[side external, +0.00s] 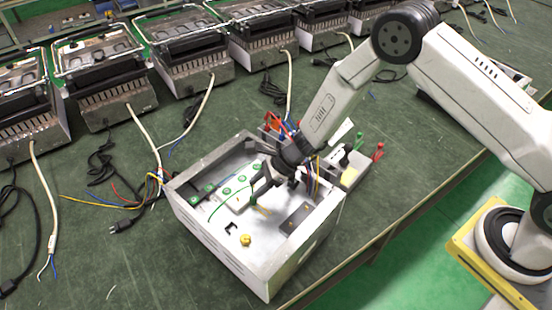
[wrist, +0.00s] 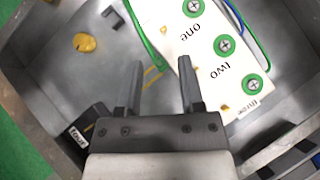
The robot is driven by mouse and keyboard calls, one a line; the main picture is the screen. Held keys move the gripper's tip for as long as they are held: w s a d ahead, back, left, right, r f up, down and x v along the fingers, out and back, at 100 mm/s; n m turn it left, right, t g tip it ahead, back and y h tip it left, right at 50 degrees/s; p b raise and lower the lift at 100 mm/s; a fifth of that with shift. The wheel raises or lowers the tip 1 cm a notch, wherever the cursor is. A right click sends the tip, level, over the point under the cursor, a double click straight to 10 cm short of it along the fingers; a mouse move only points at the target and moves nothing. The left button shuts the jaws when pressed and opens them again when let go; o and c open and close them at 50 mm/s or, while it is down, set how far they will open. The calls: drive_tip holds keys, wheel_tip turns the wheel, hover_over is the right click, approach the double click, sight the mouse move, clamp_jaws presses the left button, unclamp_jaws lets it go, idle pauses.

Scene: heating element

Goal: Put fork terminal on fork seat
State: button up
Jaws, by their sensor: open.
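My gripper (side external: 272,191) is inside the open metal box, fingers pointing down. A white strip (wrist: 213,63) labelled one, two and three lies just right of the fingers and carries green ringed screw seats, such as the one by "two" (wrist: 225,45). A green wire (wrist: 140,34) runs down beside the strip toward the fingers; it also shows in the side view (side external: 217,209). I cannot make out a fork terminal at its end.
The metal box (side external: 205,240) has raised walls around my gripper. A yellow knob (side external: 245,240) and a dark plate (side external: 295,218) are on its floor. Loose wires (side external: 110,200) lie outside on the green table.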

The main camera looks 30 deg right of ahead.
sight(249, 201)
drive_tip(key=shift+x, duration=2.05)
drive_tip(key=shift+r, duration=0.1)
clamp_jaws()
